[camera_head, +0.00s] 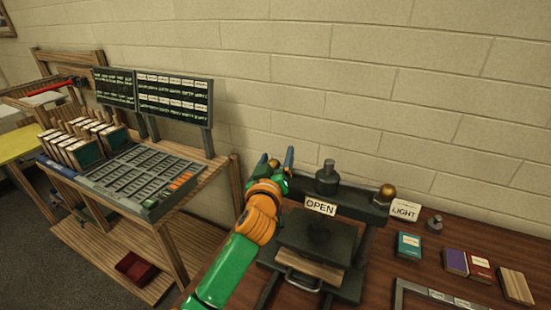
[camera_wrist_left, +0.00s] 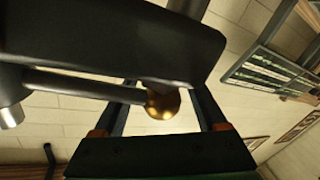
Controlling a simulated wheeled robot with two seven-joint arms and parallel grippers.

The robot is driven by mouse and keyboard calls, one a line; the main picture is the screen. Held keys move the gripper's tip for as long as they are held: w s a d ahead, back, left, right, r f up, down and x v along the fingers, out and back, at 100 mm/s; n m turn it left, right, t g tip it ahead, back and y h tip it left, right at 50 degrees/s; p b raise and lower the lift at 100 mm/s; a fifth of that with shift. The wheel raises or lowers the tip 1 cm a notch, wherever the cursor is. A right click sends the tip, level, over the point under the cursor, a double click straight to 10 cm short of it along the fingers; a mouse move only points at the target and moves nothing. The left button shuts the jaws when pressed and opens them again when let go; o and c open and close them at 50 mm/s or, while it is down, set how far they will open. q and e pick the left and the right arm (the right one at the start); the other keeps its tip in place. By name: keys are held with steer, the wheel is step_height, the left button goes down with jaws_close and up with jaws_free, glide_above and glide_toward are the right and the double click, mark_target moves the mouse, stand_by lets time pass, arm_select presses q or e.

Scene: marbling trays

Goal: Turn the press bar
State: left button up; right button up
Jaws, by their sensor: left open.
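The dark book press (camera_head: 318,238) stands on the brown table, with an "OPEN" label (camera_head: 320,206) on its front. A press bar with brass ball ends crosses its top; the right ball (camera_head: 388,192) is clear of my arm. My left gripper (camera_head: 278,160) is at the bar's left end. In the left wrist view its two fingers (camera_wrist_left: 160,108) are apart, with the left brass ball (camera_wrist_left: 163,103) showing between them and the bar's rod (camera_wrist_left: 75,85) running off to the left. Contact with the ball cannot be told. My right gripper is not in view.
Right of the press are a "LIGHT" card (camera_head: 405,209), a small dark weight (camera_head: 434,224), a teal book (camera_head: 408,245) and other small books. A grey frame (camera_head: 398,295) lies in front. On the left, a wooden bench holds a type tray (camera_head: 135,178) and dark display boards (camera_head: 172,97).

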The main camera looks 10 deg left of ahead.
arm_select(q)
steer(key=s+b, duration=0.1)
steer(key=s, duration=0.6)
steer(key=shift+d+b, duration=0.25)
steer(key=shift+b, duration=0.1)
steer(key=shift+c, duration=0.2)
